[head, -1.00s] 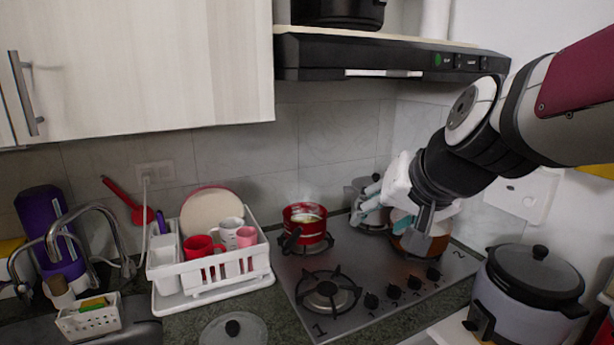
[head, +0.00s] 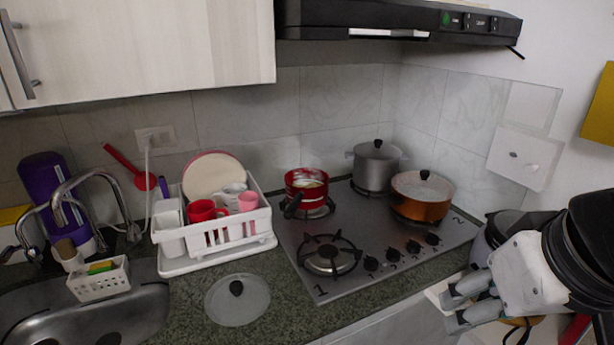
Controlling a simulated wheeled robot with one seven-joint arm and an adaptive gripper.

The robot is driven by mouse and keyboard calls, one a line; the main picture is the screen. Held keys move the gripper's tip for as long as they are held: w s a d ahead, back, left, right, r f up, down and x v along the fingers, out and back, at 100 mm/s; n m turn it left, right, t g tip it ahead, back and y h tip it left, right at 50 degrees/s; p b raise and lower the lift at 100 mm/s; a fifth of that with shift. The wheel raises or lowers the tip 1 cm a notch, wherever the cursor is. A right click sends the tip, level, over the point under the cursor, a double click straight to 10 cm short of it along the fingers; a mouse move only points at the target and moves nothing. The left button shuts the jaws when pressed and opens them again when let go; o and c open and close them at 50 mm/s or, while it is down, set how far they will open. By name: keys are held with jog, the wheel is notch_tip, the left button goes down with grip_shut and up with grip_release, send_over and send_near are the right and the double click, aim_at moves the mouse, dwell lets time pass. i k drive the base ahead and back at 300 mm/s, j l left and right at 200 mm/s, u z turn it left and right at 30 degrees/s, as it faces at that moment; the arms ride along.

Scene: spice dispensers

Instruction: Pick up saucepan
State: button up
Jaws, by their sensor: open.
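The saucepan (head: 305,186) is red with a black handle and stands upright on the back-left burner of the stove. Its handle points toward the front left, and some pale food shows inside. My gripper (head: 453,309) is at the lower right, in front of the stove's right front edge. It is open and empty, its fingers pointing left. It is well apart from the saucepan, to its right and nearer to me.
A grey lidded pot (head: 376,168) and an orange lidded pan (head: 421,195) stand right of the saucepan. A white dish rack (head: 218,255) is on its left. A glass lid (head: 237,300) lies on the counter. The front-left burner (head: 329,256) is empty. The range hood (head: 400,22) hangs above.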

aim_at(312, 197)
jog(key=i+u, duration=0.7)
jog(key=u, duration=0.15)
